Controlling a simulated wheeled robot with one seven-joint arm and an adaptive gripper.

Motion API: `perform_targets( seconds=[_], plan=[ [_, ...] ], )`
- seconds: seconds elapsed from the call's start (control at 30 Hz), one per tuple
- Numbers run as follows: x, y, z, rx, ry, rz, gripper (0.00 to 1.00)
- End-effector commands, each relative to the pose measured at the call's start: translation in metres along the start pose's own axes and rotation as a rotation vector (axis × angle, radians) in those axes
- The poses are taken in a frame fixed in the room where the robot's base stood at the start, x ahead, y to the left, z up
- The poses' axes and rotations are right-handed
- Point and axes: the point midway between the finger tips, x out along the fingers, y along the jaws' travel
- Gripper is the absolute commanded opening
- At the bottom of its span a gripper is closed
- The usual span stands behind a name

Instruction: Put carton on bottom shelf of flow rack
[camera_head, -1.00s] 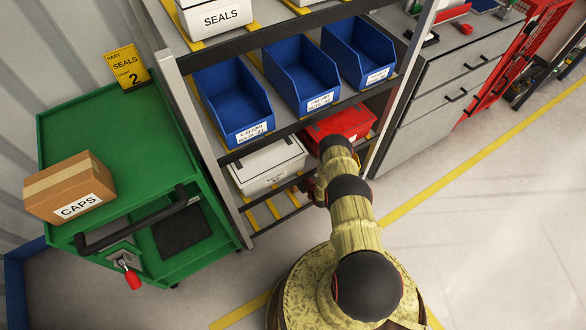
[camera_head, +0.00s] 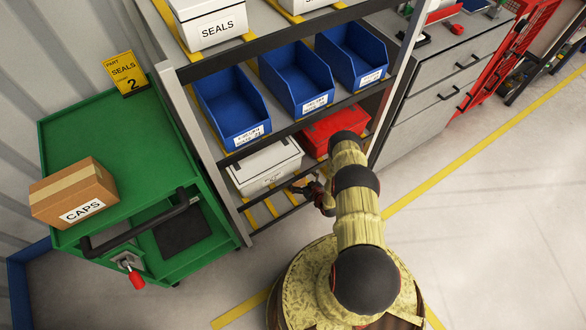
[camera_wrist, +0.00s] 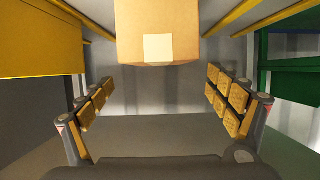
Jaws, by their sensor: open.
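The flow rack (camera_head: 247,220) stands ahead, with its bottom shelf of yellow rails low down under the white and red boxes. My gripper (camera_head: 303,186) is at the front of that low shelf, partly hidden by my arm. In the wrist view my gripper (camera_wrist: 167,100) is open, with nothing between its fingers. A brown carton (camera_wrist: 157,30) with a pale patch of tape shows beyond the fingertips at the top of that view, apart from them. In the head view that carton cannot be made out. Another brown carton marked CAPS (camera_head: 75,190) sits on the green cart.
The green cart (camera_head: 110,130) with a black handle stands left of the rack. Blue bins (camera_head: 232,105) fill the middle shelf; a white box (camera_head: 265,165) and red box (camera_head: 335,130) sit below. Grey drawers (camera_head: 435,105) stand right. The floor at right is clear.

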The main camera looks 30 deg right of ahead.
Motion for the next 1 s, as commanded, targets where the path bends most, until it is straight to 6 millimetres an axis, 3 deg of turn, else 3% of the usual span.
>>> perform_targets(
  seconds=[0.1, 0.3, 1.0],
  plan=[
    [-0.019, 0.001, -0.001, 0.003, -0.002, 0.002, 0.9],
    [-0.034, 0.0, 0.0, 0.001, 0.0, 0.001, 0.9],
    [-0.035, 0.0, 0.001, 0.001, -0.001, 0.0, 0.9]
  ],
)
